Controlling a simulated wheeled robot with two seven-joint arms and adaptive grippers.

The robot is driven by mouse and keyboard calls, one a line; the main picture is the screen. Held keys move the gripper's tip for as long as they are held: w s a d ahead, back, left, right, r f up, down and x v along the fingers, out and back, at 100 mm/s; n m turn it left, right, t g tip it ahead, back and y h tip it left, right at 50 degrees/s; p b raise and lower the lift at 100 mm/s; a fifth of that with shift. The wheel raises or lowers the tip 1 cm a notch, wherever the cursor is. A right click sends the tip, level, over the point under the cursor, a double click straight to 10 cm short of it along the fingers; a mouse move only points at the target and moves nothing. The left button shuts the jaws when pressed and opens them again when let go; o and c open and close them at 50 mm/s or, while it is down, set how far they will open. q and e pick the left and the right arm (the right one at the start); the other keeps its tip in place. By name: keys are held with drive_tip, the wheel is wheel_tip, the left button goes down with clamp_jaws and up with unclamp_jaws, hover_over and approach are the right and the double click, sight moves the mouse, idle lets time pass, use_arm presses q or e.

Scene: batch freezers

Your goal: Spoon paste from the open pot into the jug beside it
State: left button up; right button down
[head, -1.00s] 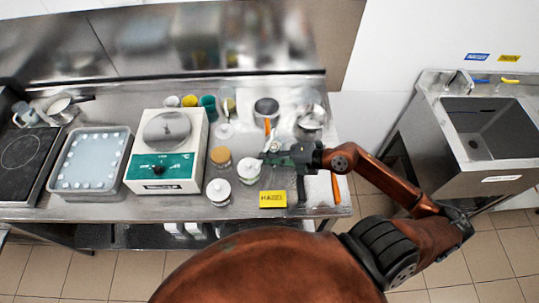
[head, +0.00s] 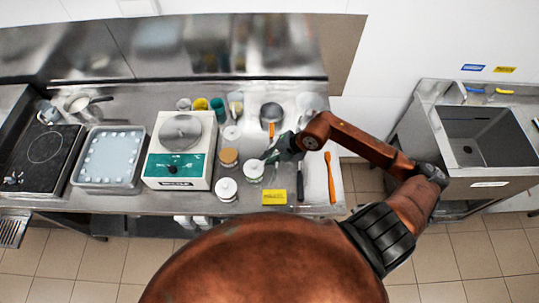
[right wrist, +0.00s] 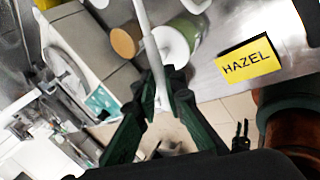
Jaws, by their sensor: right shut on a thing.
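My right gripper (head: 287,150) is shut on a pale grey spoon-like handle, whose long shaft (right wrist: 147,35) runs between the fingertips in the right wrist view. Its far end is out of that frame. In the head view the gripper is just right of and above a white pot (head: 253,170). This pot also shows in the right wrist view (right wrist: 170,46), behind the shaft; I cannot tell whether it is open. A pale, clear-looking vessel, perhaps the jug (head: 309,102), stands behind my right arm, partly hidden. My left gripper is not in view.
A tan-lidded jar (head: 228,156) and white lidded pots (head: 226,188) stand close by. A yellow HAZEL card (head: 274,197) is in front.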

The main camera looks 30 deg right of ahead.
drive_tip(key=g+h+p, duration=0.1)
drive_tip(key=p, duration=0.1)
drive_tip(key=w+r+g+h+p, duration=0.1)
drive_tip(key=g+p, duration=0.1)
drive_tip(key=shift+w+a+r+p, duration=0.1)
drive_tip(key=shift+w+a+p, duration=0.05)
drive_tip(key=shift+a+p, duration=0.15)
drive_tip(key=r+g+p, duration=0.1)
drive_tip(key=r+g+h+p, duration=0.1)
drive_tip(key=g+p, duration=0.1)
drive_tip(key=shift+w+a+m+h+p, duration=0.2)
drive_tip(key=shift+w+m+h+p, duration=0.1)
drive_tip(key=shift+w, duration=0.05)
idle(0.4)
